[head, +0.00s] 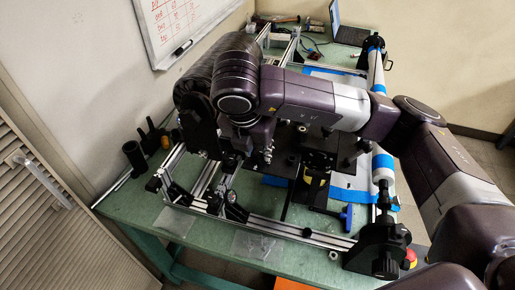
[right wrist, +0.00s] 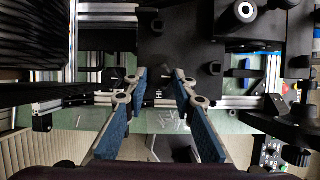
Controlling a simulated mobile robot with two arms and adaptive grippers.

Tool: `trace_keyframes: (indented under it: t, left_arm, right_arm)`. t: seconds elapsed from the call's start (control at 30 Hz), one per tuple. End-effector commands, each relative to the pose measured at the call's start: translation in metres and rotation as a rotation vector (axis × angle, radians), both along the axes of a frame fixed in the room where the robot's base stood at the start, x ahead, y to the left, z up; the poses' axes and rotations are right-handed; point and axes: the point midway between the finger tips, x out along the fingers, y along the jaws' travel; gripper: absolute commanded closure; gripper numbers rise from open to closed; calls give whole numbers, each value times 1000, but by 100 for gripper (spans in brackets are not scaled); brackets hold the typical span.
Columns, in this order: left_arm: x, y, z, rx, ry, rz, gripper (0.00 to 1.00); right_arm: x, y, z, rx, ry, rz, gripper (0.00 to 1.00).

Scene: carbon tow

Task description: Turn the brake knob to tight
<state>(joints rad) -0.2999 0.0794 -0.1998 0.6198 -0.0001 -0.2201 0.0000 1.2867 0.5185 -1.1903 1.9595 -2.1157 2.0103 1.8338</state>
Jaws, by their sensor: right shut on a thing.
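My right gripper (head: 255,152) reaches in from the right, beside the large black spool (head: 193,95) on the table's left side. In the right wrist view its two blue-padded fingers (right wrist: 161,74) stand a small distance apart, closed on a dark part between their tips. This part appears to be the brake knob (right wrist: 160,72), but it is mostly lost against the black fixture behind it. Its markings and turn position cannot be made out. In the head view my arm and gripper hide the knob. My left gripper is in neither view.
The green table (head: 125,213) carries an aluminium frame (head: 290,229). A white roller with blue tape (head: 383,165) runs along its right side, with a black knobbed mount (head: 383,247) at the near corner. Black cylinders (head: 133,155) stand at left; a laptop (head: 347,32) sits at the back.

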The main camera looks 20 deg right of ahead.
Motion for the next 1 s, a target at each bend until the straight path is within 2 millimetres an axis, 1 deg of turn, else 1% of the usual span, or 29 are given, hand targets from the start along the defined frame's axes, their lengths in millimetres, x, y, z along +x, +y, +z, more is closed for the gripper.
trace_keyframes:
  t: [0.03,0.17,0.37,0.43,0.57,0.77,1.0]
  left_arm:
    - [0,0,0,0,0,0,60]
    - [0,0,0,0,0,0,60]
    - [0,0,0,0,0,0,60]
    - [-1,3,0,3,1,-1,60]
    - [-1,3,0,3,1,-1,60]
    - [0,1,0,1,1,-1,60]
    - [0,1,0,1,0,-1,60]
  right_arm:
    - [0,0,0,2,1,0,72]
    - [0,0,0,1,1,1,58]
    - [0,0,0,1,1,1,58]
    - [0,0,0,1,1,1,58]
    - [-1,1,5,0,-3,3,58]
    - [-7,6,27,1,-7,3,58]
    - [-20,15,64,0,-5,2,58]
